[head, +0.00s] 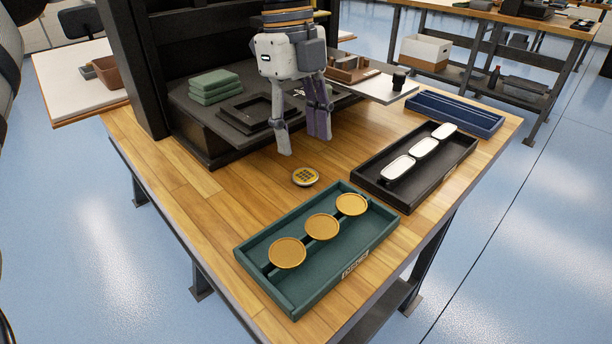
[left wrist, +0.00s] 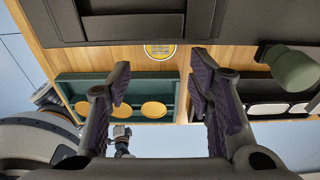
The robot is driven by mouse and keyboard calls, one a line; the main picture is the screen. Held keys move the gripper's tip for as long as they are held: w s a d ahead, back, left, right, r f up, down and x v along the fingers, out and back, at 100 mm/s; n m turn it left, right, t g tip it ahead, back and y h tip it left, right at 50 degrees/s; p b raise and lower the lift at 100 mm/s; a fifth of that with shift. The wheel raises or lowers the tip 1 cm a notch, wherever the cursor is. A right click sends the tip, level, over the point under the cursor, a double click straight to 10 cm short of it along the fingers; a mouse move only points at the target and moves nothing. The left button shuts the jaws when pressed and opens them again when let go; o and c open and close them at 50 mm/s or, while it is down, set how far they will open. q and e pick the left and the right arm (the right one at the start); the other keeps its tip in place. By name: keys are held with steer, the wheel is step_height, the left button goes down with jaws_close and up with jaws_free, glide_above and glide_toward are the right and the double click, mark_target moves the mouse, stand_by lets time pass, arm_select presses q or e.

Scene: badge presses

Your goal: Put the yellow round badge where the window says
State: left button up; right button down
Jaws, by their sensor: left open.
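The yellow round badge (head: 305,177) lies flat on the wooden table, with a dark grid-like pattern on its face. In the left wrist view the badge (left wrist: 160,51) is partly hidden by a dark edge. My left gripper (head: 302,144) is open, pointing down, and empty. It is above and behind the badge, close to the press platform. Its two fingers stand apart in the left wrist view (left wrist: 160,75). A green tray (head: 290,302) in front holds three yellow-orange round discs. A black tray (head: 408,208) holds three white rounded pieces. I cannot read any window. My right gripper is not seen.
The black press (head: 128,60) stands at the back left, with a dark square frame (head: 250,118) and stacked green pads (head: 214,87) on its platform. A blue tray (head: 455,115) lies at the right. Bare wood surrounds the badge.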

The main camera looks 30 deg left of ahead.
mark_target(305, 175)
arm_select(q)
steer(key=f, duration=0.6)
steer(key=shift+d+f, duration=0.2)
steer(key=shift+f, duration=0.2)
steer(key=shift+c, duration=0.6)
steer(key=shift+r, duration=0.1)
steer(key=c, duration=0.7)
steer(key=shift+o, duration=0.2)
